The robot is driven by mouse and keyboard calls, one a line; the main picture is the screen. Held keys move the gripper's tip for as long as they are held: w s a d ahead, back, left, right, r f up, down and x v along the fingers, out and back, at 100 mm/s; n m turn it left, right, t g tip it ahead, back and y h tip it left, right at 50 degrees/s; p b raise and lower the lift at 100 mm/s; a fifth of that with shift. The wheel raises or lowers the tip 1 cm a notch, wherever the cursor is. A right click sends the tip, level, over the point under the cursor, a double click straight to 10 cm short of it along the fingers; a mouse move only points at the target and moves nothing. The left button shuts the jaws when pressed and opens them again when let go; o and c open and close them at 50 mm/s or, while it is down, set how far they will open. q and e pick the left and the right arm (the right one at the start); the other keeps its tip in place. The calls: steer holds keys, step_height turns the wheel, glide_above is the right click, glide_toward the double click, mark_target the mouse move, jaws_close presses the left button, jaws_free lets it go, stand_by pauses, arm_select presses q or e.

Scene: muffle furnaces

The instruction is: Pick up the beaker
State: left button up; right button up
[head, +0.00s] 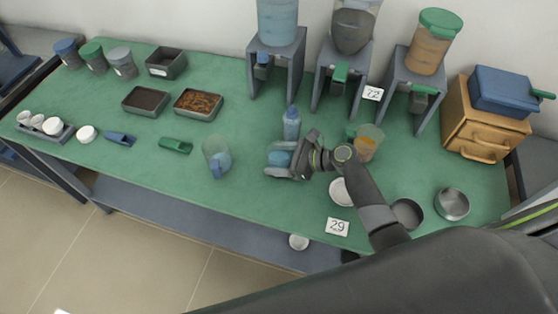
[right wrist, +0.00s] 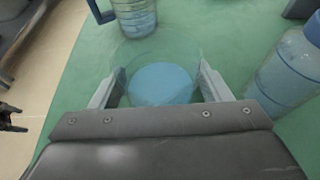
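A clear glass beaker with blue liquid stands on the green tabletop in front of my right gripper (head: 282,160). The beaker (right wrist: 162,84) shows between the two fingers in the right wrist view; its blue contents (head: 278,158) show in the head view. My right gripper (right wrist: 162,86) has its fingers apart, one on each side of the beaker. A small gap seems to show beside the blue liquid; whether the fingers touch the glass is unclear. A dark part at the left edge of the wrist view may be my left gripper (right wrist: 10,118); its opening is unclear.
A clear jug (head: 216,157) with a blue handle stands left of the beaker. A blue bottle (head: 291,123) stands close behind my gripper. An amber-filled vessel (head: 366,142) and a white dish (head: 341,191) are to the right. Green table (head: 262,205) is clear toward the front.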

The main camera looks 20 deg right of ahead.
steer(key=c, duration=1.1)
steer(key=shift+r, duration=0.15)
